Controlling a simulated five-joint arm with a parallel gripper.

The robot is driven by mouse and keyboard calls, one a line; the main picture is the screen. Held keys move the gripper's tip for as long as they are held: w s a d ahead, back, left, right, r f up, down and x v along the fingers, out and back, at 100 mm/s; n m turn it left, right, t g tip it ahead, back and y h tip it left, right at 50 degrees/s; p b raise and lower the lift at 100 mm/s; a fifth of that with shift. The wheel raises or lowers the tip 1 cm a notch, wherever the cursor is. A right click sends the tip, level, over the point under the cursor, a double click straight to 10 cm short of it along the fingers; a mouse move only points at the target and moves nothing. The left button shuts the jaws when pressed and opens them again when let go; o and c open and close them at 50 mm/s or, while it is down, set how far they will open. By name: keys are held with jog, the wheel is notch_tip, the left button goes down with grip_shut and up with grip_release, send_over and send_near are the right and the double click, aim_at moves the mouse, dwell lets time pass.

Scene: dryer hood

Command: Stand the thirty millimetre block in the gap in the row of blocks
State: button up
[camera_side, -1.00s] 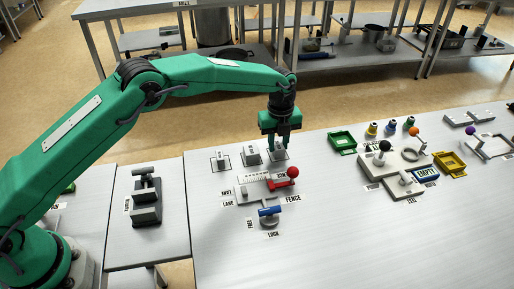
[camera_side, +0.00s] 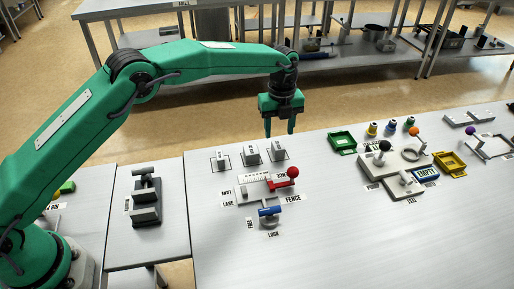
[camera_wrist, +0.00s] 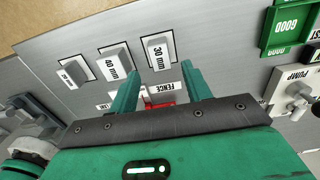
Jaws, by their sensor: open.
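The thirty millimetre block (camera_side: 278,152) is a small grey block standing on its outlined square at the right end of a row of three. My gripper (camera_side: 279,132) is open and empty, above and behind the thirty millimetre block. In the wrist view the block lies beyond the fingertips (camera_wrist: 160,70), apart from them.
In front of the row is a scale fixture with a red-knobbed lever (camera_side: 292,173) and a blue-handled lock (camera_side: 269,212). A green tray (camera_side: 342,141) and a grey fixture with a black knob (camera_side: 385,147) stand to the right. The table's front right is clear.

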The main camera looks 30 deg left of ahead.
aim_at(277, 145)
notch_tip(277, 145, up, 7)
dwell(0.4)
dwell(0.4)
jog(key=s+a+r+n+t, duration=0.3)
jog(key=s+a+r+n, duration=1.05)
jog(key=s+r, duration=0.2)
jog(key=s+a+f+n+t, duration=0.1)
jog(key=s+a+n, duration=0.1)
jog(key=s+n, duration=0.2)
jog(key=s+a+f+n, duration=0.2)
jog(key=s+n, duration=0.3)
jog(key=s, duration=0.5)
jog(key=s+a+f+n+t, duration=0.1)
jog(key=s+a+f+n, duration=0.1)
jog(key=s+a+n, duration=0.2)
jog(key=s, duration=0.3)
jog(key=shift+s+t, duration=0.3)
jog(key=shift+s, duration=0.1)
